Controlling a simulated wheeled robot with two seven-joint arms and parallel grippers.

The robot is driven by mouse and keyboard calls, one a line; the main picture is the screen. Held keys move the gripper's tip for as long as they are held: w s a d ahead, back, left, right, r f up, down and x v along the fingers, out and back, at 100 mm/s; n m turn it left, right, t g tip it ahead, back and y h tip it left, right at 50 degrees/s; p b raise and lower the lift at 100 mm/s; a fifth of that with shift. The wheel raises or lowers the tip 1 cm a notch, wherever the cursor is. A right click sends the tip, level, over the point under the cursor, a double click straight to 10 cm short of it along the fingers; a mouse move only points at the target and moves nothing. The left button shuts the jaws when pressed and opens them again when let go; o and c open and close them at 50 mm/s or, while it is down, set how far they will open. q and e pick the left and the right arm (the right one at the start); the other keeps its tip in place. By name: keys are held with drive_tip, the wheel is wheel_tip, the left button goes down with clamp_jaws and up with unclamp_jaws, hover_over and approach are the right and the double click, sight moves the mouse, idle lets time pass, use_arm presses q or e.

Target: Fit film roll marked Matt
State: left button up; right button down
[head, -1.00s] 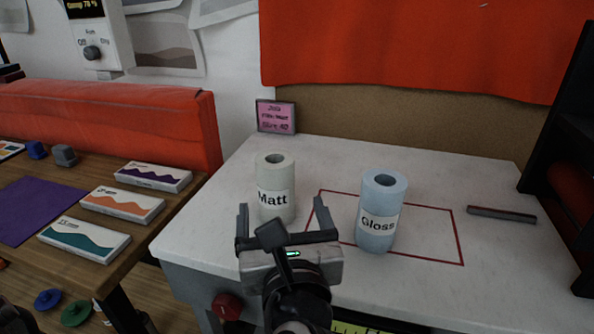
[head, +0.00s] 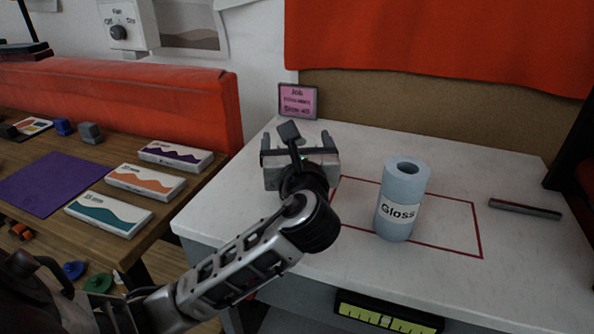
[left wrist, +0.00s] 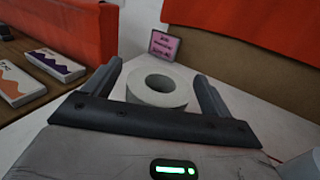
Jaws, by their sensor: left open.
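The Matt film roll is a pale, off-white cylinder with an open core. It shows from above in the left wrist view (left wrist: 160,88), upright between the two fingers. In the head view my left gripper and arm hide it, so its label cannot be seen. My left gripper (head: 297,142) is open, with one finger on each side of the roll in the wrist view (left wrist: 159,76). Whether the fingers touch it I cannot tell. The pale blue Gloss roll (head: 402,205) stands upright to the right, inside the red outline (head: 455,199). My right gripper is not in view.
A pink job card (head: 298,101) stands at the table's back left corner. A dark grey bar (head: 525,209) lies at the right of the white table (head: 470,175). The wooden bench at left holds boxes (head: 145,181) and a purple sheet (head: 52,183).

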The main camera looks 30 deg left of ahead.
use_arm(q)
drive_tip(key=shift+x, duration=0.9)
drive_tip(key=c, duration=1.7)
drive_tip(key=shift+o, duration=0.2)
